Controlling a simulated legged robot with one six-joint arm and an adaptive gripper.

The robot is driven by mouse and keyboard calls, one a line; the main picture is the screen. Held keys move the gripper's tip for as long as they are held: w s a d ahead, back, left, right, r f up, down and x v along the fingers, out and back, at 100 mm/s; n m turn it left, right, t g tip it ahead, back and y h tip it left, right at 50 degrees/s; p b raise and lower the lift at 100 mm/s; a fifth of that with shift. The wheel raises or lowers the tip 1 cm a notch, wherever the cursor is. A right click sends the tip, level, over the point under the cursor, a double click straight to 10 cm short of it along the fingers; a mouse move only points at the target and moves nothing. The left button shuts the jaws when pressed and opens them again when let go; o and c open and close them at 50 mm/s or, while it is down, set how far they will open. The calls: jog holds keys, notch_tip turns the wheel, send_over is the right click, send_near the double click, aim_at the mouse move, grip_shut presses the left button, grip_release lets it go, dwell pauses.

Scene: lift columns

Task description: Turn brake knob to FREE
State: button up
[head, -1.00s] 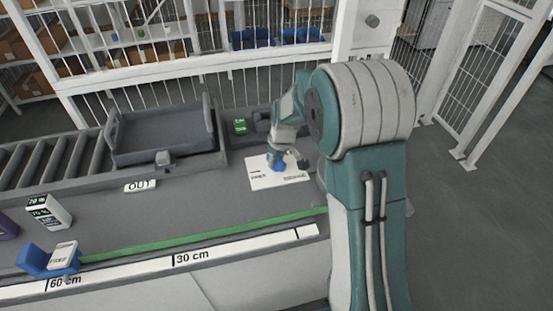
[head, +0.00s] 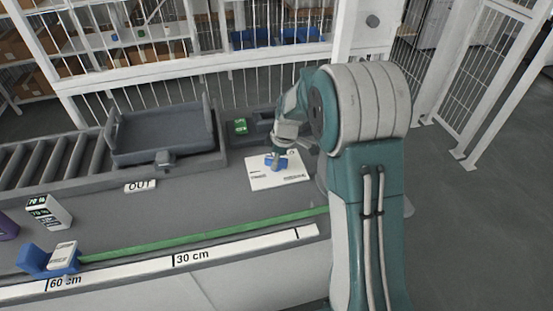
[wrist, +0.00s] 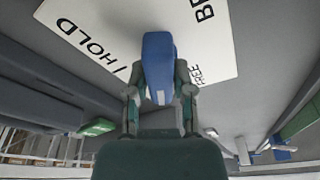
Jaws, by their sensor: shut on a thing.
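The blue brake knob (head: 279,164) sits on a white plate (head: 262,182) lying on the grey bench. In the wrist view the knob (wrist: 158,55) is a blue block between my fingers. My gripper (wrist: 159,95) is shut on it, with one finger on each side. The plate (wrist: 110,30) reads HOLD to the left of the knob and FREE close to its right. A short black mark shows beside HOLD. In the head view my gripper (head: 280,152) is over the knob and small. The knob's pointing end is not clear.
A grey tray (head: 160,155) stands left of the plate near an OUT label (head: 140,186). A green box (head: 240,126) is behind the plate. A green strip (head: 200,239) runs along the bench front, with a blue slider (head: 36,262) at its left end.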

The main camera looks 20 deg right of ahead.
jog(key=shift+s+f+n, duration=0.15)
jog(key=shift+f+n, duration=0.05)
jog(key=shift+n, duration=0.1)
jog(key=n+g, duration=0.1)
jog(key=n, duration=0.3)
jog(key=shift+n, duration=0.4)
jog(key=o, duration=1)
jog(key=shift+c, duration=0.2)
jog(key=shift+r, duration=0.15)
jog(key=shift+r, duration=0.45)
notch_tip(320, 180, up, 8)
jog(key=s, duration=0.1)
jog(key=shift+s, duration=0.25)
